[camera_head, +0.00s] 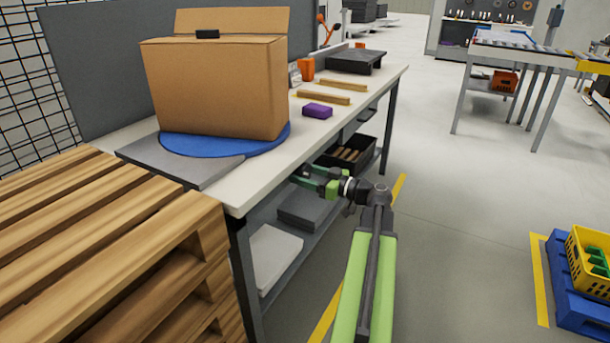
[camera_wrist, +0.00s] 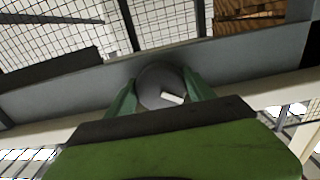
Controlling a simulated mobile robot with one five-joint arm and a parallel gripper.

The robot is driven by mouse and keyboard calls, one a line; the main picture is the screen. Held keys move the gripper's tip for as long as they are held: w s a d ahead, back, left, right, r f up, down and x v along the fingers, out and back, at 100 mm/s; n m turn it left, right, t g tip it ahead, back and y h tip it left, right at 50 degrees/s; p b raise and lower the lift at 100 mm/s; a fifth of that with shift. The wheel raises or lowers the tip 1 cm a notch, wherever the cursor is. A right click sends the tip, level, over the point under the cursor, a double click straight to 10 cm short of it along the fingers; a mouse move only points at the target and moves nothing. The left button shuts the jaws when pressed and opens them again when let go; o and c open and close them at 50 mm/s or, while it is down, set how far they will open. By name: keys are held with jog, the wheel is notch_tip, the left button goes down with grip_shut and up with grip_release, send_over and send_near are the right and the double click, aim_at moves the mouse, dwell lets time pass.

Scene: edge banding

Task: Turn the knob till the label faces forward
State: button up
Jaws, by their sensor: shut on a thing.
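A dark round knob (camera_wrist: 154,80) with a white mark sits on a grey rail in the wrist view. My gripper's green fingers stand on both sides of it and are shut on it. In the head view my gripper (camera_head: 308,177) is at the bench's front edge, and the knob cannot be made out there. A brown cardboard box (camera_head: 215,90) with a raised flap stands on a blue round turntable (camera_head: 180,146) on the bench. A small black piece (camera_head: 207,34) is at its top edge. No label shows on the box sides in view.
The workbench (camera_head: 225,190) also holds a purple block (camera_head: 318,110), wooden strips (camera_head: 323,97), an orange cup (camera_head: 307,69) and a dark device (camera_head: 355,61). A wooden pallet stack (camera_head: 90,235) stands at the left. A black bin with wooden pieces is below the bench.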

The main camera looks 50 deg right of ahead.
jog(key=c, duration=0.3)
jog(key=shift+m, duration=0.3)
jog(key=m, duration=0.3)
jog(key=shift+m, duration=1.9)
jog(key=o, duration=1.3)
